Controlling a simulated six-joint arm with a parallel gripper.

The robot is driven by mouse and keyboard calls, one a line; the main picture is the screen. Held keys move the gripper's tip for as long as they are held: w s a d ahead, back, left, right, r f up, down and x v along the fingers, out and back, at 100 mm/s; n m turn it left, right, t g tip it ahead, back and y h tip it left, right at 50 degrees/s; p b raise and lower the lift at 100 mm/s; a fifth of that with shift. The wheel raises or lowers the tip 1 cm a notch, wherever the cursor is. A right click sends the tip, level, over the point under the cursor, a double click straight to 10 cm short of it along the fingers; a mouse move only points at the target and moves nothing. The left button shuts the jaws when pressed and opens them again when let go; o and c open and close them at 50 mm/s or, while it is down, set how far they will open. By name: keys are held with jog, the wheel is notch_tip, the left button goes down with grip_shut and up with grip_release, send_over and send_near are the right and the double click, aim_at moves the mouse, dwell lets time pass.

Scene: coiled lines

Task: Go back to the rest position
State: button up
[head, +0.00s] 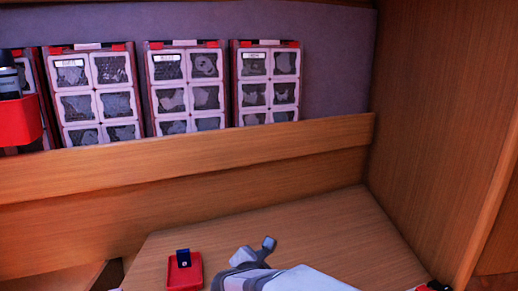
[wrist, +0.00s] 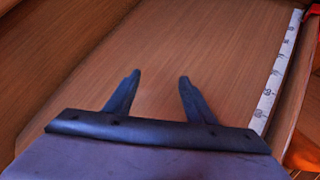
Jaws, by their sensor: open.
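My gripper (head: 257,248) shows at the bottom of the head view, low over the wooden desk surface (head: 330,230). In the wrist view my gripper (wrist: 158,80) has its two dark fingers spread apart with nothing between them. Bare wood (wrist: 160,40) lies beyond the fingertips.
A small red tray (head: 185,272) with a dark blue item (head: 183,257) lies left of my gripper. Several red-framed compartment cases (head: 267,85) stand behind a wooden ledge (head: 200,165). A wooden wall (head: 440,120) bounds the right. A white marked strip (wrist: 278,72) runs along the right in the wrist view.

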jog(key=s+d+m+g, duration=0.1)
jog(key=s+d+m, duration=0.1)
jog(key=d, duration=0.1)
jog(key=s+d+m+g+h, duration=0.1)
jog(key=s+d+m, duration=0.1)
jog(key=d, duration=0.1)
jog(key=s+d+m+g+h+p, duration=0.1)
jog(key=s+d+m, duration=0.1)
jog(key=d, duration=0.2)
jog(key=shift+d+f+g, duration=0.1)
jog(key=shift+g, duration=0.2)
jog(key=s+d+m+g, duration=0.1)
jog(key=s+d, duration=0.1)
jog(key=s+d+f+m+g, duration=0.1)
jog(key=s+d+m, duration=0.1)
jog(key=s, duration=0.1)
jog(key=s+d+f+m+g, duration=0.1)
jog(key=s+m, duration=0.1)
jog(key=s, duration=0.1)
jog(key=shift+d+g+h+p, duration=0.3)
jog(key=shift+d+g+h, duration=0.1)
jog(key=s+a+f+m+g+y+b, duration=0.1)
jog(key=s+a+f+m+y+b, duration=0.1)
jog(key=s+f+m+y, duration=0.2)
jog(key=s+a+f+m+g+y+b, duration=0.2)
jog(key=s+a+f+m+y+b, duration=0.1)
jog(key=s+f+m, duration=0.6)
jog(key=shift+f+m+y, duration=0.4)
jog(key=shift+m, duration=0.5)
jog(key=shift+s, duration=0.1)
